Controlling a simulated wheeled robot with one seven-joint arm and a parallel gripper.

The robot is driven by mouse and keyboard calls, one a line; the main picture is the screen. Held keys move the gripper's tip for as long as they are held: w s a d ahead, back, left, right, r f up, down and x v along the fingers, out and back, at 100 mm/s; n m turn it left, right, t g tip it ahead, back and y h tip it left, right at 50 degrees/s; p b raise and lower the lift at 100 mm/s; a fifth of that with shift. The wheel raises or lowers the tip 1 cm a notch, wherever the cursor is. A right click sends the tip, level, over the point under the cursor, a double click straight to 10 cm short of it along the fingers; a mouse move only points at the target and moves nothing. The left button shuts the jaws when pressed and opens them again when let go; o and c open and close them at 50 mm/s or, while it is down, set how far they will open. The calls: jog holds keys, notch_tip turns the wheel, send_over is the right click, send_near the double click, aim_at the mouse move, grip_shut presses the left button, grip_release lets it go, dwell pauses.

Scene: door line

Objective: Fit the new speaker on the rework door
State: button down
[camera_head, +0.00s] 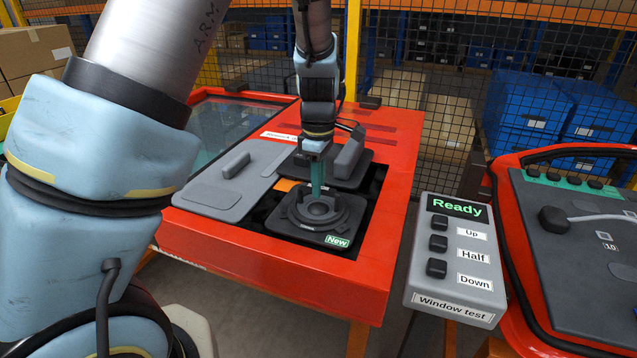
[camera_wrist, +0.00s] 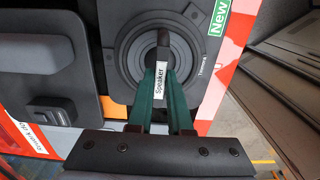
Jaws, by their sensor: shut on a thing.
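The new speaker (camera_head: 311,214) is a dark square plate with a round cone and a green "New" tag. It lies over the dark opening at the near right of the red rework door (camera_head: 225,256). My gripper (camera_head: 318,190) comes down from above with green fingers shut on the speaker's middle grip. In the wrist view the gripper (camera_wrist: 164,75) closes on the grip, beside a white "Speaker" label, and the speaker's cone (camera_wrist: 188,55) surrounds it. Whether the plate sits flush in the door cannot be told.
A grey panel with a handle (camera_head: 222,187) lies on the door left of the speaker. Another dark part (camera_head: 345,165) with a grey block lies behind it. The window test box (camera_head: 455,262) reads "Ready". A second red door (camera_head: 560,200) stands at right.

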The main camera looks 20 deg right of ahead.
jog(key=shift+f+b, duration=0.3)
jog(key=shift+f, duration=0.25)
jog(key=shift+f, duration=0.15)
dwell(0.7)
jog(key=c, duration=0.8)
grip_release()
jog(key=shift+o, duration=0.2)
notch_tip(320, 180, up, 11)
jog(key=shift+b, duration=0.45)
